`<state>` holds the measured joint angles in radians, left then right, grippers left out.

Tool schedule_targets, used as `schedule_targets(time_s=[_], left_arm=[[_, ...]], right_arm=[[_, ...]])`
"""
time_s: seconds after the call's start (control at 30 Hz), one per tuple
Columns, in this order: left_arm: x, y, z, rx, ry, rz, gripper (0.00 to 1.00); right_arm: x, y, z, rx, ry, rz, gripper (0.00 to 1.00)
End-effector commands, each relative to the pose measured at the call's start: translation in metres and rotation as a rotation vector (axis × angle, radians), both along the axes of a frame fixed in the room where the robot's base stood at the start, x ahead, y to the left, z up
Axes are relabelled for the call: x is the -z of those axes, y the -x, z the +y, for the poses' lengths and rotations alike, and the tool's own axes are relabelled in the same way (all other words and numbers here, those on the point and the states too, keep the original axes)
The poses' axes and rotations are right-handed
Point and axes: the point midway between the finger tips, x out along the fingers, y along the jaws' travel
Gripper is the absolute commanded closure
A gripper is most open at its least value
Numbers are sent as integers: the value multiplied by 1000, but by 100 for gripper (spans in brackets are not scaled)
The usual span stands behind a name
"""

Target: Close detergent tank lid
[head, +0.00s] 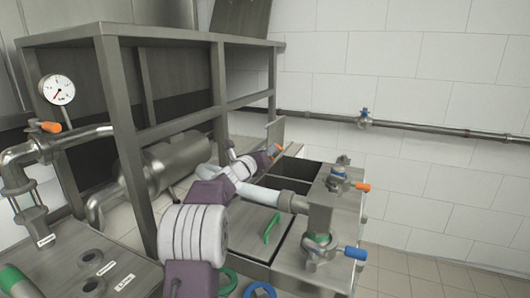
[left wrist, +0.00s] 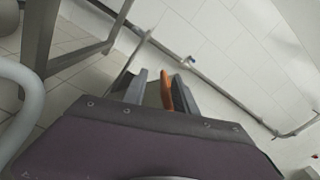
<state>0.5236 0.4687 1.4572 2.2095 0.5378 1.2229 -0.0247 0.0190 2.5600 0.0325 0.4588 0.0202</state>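The detergent tank lid appears to be the grey panel (head: 274,131) standing upright at the far side of the dark tank opening (head: 299,169) in the head view. An orange handle (head: 279,148) shows beside it, at the tip of my left gripper (head: 272,155). In the left wrist view the orange handle (left wrist: 167,90) lies between the two fingers of my left gripper (left wrist: 161,90), nearer the right finger. The fingers are apart, with a gap on the left; contact with the handle cannot be told. My right gripper is not in view.
A closed lid with a green handle (head: 271,229) lies in front of the opening. A pipe block with valves (head: 326,205) stands to the right. A steel frame (head: 126,130) rises on the left. A wall pipe (head: 420,126) runs behind.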

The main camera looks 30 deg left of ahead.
Motion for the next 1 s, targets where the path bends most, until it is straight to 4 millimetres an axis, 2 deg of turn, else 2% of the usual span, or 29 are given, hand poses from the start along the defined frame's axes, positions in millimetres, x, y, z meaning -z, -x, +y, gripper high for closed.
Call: schedule_targets(time_s=[0.17,0.6,0.73,1.0], left_arm=[[0,11,0,-1,0,-1,67],[-1,82,-7,-3,-1,0,67],[-1,90,-8,-2,0,1,67],[-1,91,-9,-2,0,1,67]], right_arm=[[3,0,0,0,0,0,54],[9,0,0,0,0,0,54],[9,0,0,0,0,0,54],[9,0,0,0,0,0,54]])
